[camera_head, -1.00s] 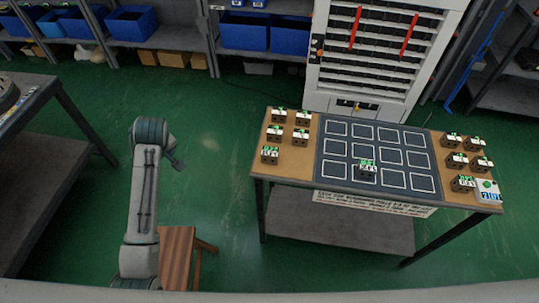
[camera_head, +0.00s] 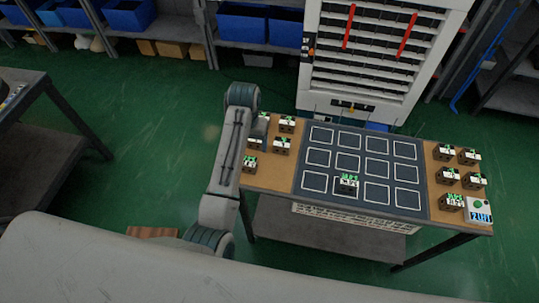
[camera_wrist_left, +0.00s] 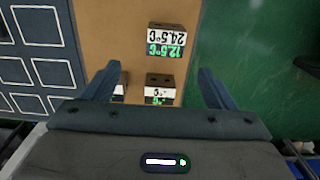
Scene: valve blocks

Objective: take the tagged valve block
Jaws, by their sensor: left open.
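Several dark valve blocks with white and green labels stand on the table's tan ends, some at the left end (camera_head: 281,146) and some at the right end (camera_head: 469,156). One more labelled block (camera_head: 346,184) stands on the dark mat (camera_head: 320,158) with white squares. I cannot tell which block is the tagged one. My left gripper (camera_wrist_left: 160,74) is open above the left tan end. In the left wrist view one block (camera_wrist_left: 160,85) shows between its fingers, partly hidden by the gripper body, and a second block (camera_wrist_left: 167,38) stands beyond. My right gripper is out of view.
A white rack (camera_head: 375,65) stands close behind the table. A grey bench (camera_head: 50,130) is at the far left. Most of the mat's squares are empty.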

